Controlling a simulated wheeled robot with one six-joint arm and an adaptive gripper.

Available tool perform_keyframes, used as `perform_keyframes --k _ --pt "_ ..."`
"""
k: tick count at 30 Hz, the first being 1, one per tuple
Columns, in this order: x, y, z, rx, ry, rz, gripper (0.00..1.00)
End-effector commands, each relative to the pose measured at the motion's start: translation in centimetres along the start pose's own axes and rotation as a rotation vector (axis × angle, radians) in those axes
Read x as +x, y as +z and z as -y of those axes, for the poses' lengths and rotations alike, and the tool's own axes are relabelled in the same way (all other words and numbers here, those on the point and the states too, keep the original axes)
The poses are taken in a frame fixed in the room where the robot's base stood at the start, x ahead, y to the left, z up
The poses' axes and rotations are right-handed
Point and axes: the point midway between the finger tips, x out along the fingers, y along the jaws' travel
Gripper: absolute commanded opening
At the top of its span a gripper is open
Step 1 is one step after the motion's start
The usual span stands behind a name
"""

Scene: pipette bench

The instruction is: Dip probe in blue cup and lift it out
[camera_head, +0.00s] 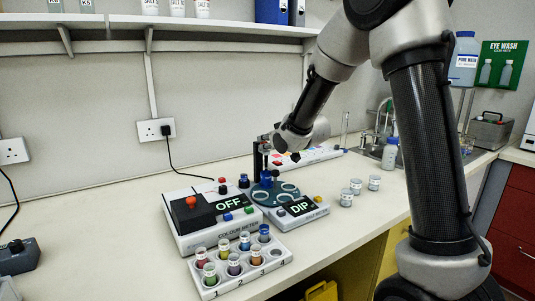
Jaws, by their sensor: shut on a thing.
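My gripper (266,145) reaches in from the right above a round teal plate (262,197). It is shut on a dark upright piece, which I take to be the probe (257,160). Its details are too small to make out. A blue cup (267,179) appears just below the gripper, at the back of the plate. I cannot tell whether the probe's lower end is inside the cup, behind it or above it. The plate has several pale round spots. A grey box with a display reading DIP (299,208) stands at its front right.
A colour meter reading OFF (229,204) stands left of the plate. A white rack (225,282) of several coloured vials is in front. Several small grey-lidded jars (346,198) stand to the right. A white tray (310,154) lies behind.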

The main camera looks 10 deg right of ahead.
Motion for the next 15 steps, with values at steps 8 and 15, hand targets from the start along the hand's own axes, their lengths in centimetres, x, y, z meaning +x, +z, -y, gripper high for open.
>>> perform_keyframes --k 8,15 --pt "-0.19 -0.6 -0.02 0.0 0.0 -0.004 0.0" --pt "-0.18 -0.55 -0.02 0.0 0.0 -0.004 0.43"
